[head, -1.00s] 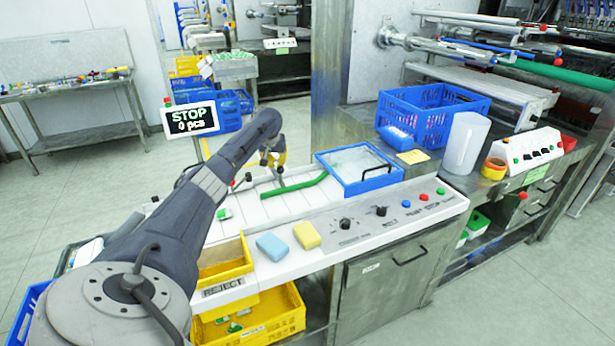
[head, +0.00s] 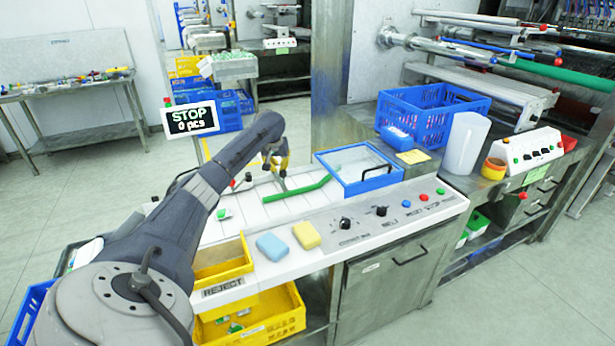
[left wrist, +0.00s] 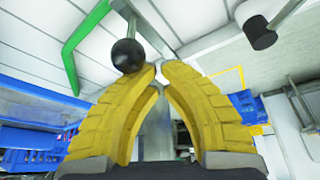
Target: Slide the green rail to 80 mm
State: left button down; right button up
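The green rail (head: 297,190) lies over the white belt deck, bent near the blue-framed clear cover; it also shows at upper left in the left wrist view (left wrist: 73,50). My left gripper (head: 277,166) is above the deck just behind the rail. In the left wrist view its yellow fingers (left wrist: 159,70) curve together with their tips almost meeting, and nothing shows gripped between them. A black ball knob (left wrist: 127,55) is beside the left fingertip; I cannot tell whether they touch. A second black knob (left wrist: 260,36) on a rod is at upper right. No scale reading is legible. My right gripper is out of view.
The blue-framed cover (head: 362,178) stands right of the rail. A control panel (head: 380,215) with knobs and buttons runs along the front. Blue and yellow sponges (head: 306,235) and a yellow reject bin (head: 222,262) are at front left. A STOP display (head: 190,118) stands behind.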

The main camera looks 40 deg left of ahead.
pick_arm(q)
jog(key=shift+s+d, duration=0.25)
jog(key=shift+d, duration=0.35)
jog(key=shift+s+d, duration=0.25)
jog(key=shift+d, duration=0.3)
jog(key=shift+s+d, duration=0.1)
jog(key=shift+d, duration=0.1)
jog(key=shift+a, duration=0.15)
jog(key=shift+w+a, duration=0.35)
jog(key=shift+a, duration=0.25)
notch_tip(320, 180, up, 8)
dwell(0.4)
